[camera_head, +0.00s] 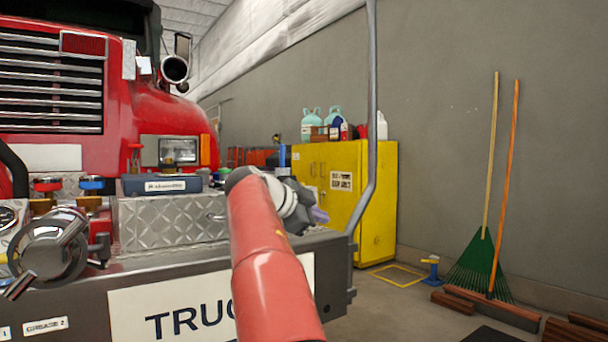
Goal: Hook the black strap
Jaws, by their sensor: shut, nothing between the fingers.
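My gripper (318,214) is at the end of my red arm, just right of the diamond-plate box (165,222) on the truck's front bumper (75,308). It is small, dark and partly hidden by my wrist; its fingers are shut and hold nothing. I cannot make out a black strap for certain; it may be hidden behind my arm. A small metal loop or handle (215,216) shows on the box's front, left of my arm.
A blue case (160,185) lies on the box. Valves and a large metal fitting (48,247) crowd the left. A grey vertical pole (372,100) stands close right of my gripper. A yellow cabinet (378,215) is behind it. Floor at right holds a rake (482,262) and wood blocks.

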